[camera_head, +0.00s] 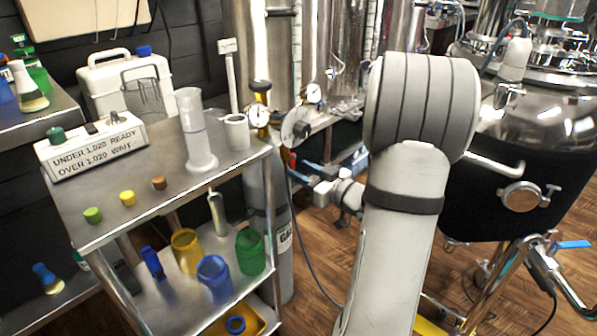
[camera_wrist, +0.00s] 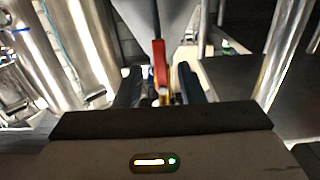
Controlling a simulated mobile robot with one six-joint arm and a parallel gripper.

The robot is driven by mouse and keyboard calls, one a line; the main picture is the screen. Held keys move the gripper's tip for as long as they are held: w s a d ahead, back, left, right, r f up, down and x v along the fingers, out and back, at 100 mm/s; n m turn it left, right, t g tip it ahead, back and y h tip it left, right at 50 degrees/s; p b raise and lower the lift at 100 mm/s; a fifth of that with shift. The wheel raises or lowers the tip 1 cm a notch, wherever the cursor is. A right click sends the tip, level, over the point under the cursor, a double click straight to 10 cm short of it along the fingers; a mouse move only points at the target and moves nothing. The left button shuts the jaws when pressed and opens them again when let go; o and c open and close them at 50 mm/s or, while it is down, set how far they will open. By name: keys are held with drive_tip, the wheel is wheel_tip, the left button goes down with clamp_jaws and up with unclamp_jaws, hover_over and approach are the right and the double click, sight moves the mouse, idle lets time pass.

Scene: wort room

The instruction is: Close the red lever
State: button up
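The red lever (camera_wrist: 158,62) shows in the wrist view as an upright red strip with a dark rod above it, in front of a shiny cone-shaped vessel. My gripper (camera_wrist: 160,86) has its two dark fingers apart, one on each side of the lever's lower end. I cannot tell whether either finger touches it. In the head view a small red piece, likely the lever (camera_head: 291,162), shows at the tips of my gripper (camera_head: 302,168), beside the steel tanks. My arm hides part of the area to its right.
A steel cart (camera_head: 100,222) at left holds a sign box (camera_head: 92,147), a clear cylinder (camera_head: 195,130) and small caps, with coloured jars below. A grey gas cylinder (camera_head: 283,240) stands beside the cart. A large kettle (camera_head: 560,110) stands at right. Some wooden floor is clear.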

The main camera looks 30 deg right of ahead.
sight(293, 165)
drive_tip(key=shift+x, duration=1.15)
